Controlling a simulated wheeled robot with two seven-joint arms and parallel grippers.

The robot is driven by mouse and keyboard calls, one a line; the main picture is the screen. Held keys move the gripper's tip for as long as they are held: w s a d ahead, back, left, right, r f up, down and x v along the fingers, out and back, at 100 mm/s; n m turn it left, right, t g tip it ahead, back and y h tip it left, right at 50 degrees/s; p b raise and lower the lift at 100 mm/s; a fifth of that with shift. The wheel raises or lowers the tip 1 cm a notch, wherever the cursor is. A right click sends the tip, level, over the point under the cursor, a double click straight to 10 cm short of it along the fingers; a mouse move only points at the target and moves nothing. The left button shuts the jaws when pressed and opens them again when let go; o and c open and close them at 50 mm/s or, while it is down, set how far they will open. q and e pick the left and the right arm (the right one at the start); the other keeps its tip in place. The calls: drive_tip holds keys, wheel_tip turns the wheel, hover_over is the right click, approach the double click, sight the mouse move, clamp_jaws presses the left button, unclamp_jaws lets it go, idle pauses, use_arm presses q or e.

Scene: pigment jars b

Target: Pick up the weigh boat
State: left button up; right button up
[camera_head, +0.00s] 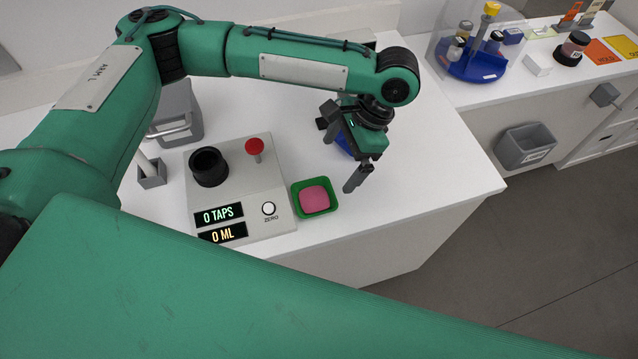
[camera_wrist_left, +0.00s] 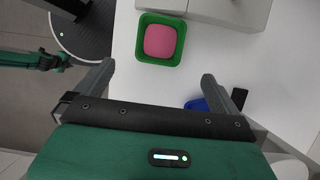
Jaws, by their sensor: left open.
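A blue item (camera_head: 342,144), which may be the weigh boat, lies on the white table, mostly hidden behind my left gripper (camera_head: 339,156) in the head view. In the left wrist view a part of the blue item (camera_wrist_left: 196,104) shows beside the right-hand finger, the rest covered by the gripper. My left gripper (camera_wrist_left: 158,70) is open, its fingers wide apart with nothing between them. I cannot tell its height above the table. A green arm end, seemingly my right gripper (camera_wrist_left: 52,61), shows small at the left of the wrist view; its jaws are unclear.
A green dish with a pink pad (camera_head: 314,199) sits near the table's front edge, left of the gripper. A grey box (camera_head: 232,185) with a black cup, red knob and displays stands beside it. The table's right end is clear. A blue round rack (camera_head: 470,64) stands on the far counter.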

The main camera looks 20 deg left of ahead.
use_arm(q)
drive_tip(key=p, duration=0.1)
approach(311, 202)
drive_tip(key=p+x, duration=0.1)
drive_tip(key=x, duration=0.1)
drive_tip(key=shift+s+a+f, duration=0.2)
drive_tip(key=shift+f, duration=0.05)
drive_tip(key=x, duration=0.1)
drive_tip(key=p+x, duration=0.1)
drive_tip(key=shift+w+a+f, duration=0.1)
drive_tip(key=shift+w+f, duration=0.05)
drive_tip(key=shift+f, duration=0.15)
drive_tip(key=shift+a+f, duration=0.1)
drive_tip(key=shift+f, duration=0.45)
drive_tip(key=c, duration=1)
use_arm(e)
drive_tip(key=s+r, duration=0.3)
drive_tip(key=shift+s+r, duration=0.25)
